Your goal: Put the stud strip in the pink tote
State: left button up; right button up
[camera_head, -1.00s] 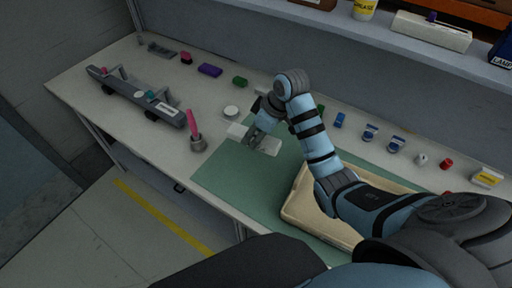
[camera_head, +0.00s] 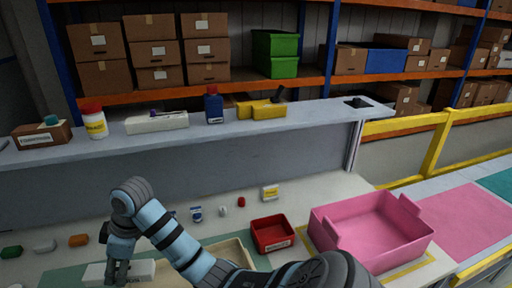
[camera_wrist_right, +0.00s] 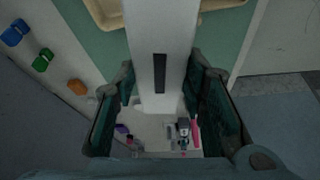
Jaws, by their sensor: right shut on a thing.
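My right gripper (camera_head: 120,275) is low at the left of the head view, shut on a white stud strip (camera_head: 140,269). The strip sticks out to both sides of the fingers. In the right wrist view the strip (camera_wrist_right: 160,35) runs between the two dark fingers of the gripper (camera_wrist_right: 160,100) and has a dark slot on its face. How high it is above the bench is hard to tell. The pink tote (camera_head: 375,243) stands at the right of the head view, open and apart from the gripper. My left gripper is not in view.
A red bin (camera_head: 272,234) stands left of the tote. A tan tray (camera_head: 232,253) lies partly behind my right arm. Small parts, such as an orange one (camera_head: 78,240), line the bench's back. A shelf (camera_head: 320,112) with bottles and boxes runs above.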

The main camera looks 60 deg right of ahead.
aim_at(364, 243)
jog(key=z, duration=0.75)
jog(key=k, duration=1.05)
jog(key=z, duration=1.4)
jog(key=i, duration=1.2)
jog(key=u, duration=0.4)
